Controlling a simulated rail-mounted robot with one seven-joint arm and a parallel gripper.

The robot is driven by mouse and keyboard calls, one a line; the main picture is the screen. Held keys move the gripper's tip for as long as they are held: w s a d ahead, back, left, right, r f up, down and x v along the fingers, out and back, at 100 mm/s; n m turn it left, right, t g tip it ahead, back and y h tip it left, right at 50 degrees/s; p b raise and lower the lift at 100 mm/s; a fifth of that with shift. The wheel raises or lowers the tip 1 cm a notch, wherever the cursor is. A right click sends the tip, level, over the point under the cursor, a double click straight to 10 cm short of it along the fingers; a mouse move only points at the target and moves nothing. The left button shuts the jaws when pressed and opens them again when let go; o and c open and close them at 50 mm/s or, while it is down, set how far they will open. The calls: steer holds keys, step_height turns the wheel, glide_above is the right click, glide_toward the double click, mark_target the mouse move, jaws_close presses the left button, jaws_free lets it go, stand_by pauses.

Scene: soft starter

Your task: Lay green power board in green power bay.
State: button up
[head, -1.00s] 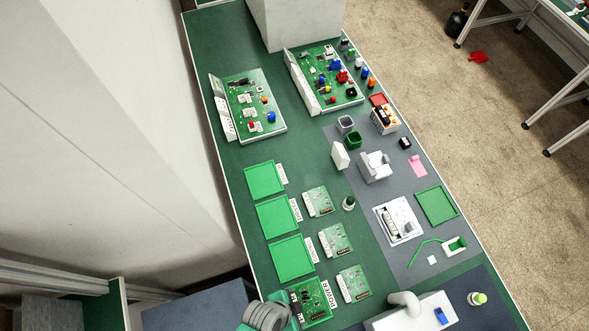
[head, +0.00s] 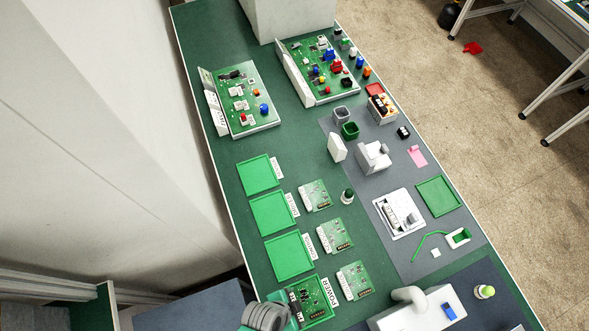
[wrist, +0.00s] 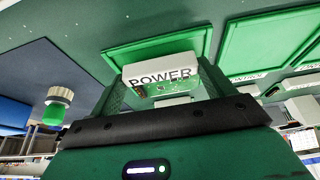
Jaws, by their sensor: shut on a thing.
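The green power board (head: 307,298) shows at the bottom of the head view, over the green power bay, which it largely covers there. A POWER label (head: 328,292) lies at the bay's right. My gripper (head: 287,309) reaches in from the lower left, its tips partly hidden. In the wrist view my gripper (wrist: 162,86) is shut on the board's white POWER-marked edge block (wrist: 158,73). The green bay (wrist: 130,52) shows behind the board as a shallow rimmed tray. The board looks held above its floor; the exact gap cannot be told.
Three empty green bays (head: 288,280) run up the left side. Several other boards (head: 336,236) lie to their right.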

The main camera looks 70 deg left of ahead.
steer(key=shift+f+b, duration=0.55)
steer(key=shift+f, duration=0.2)
steer(key=o, duration=0.9)
steer(key=v, duration=0.8)
steer(key=shift+p, duration=0.3)
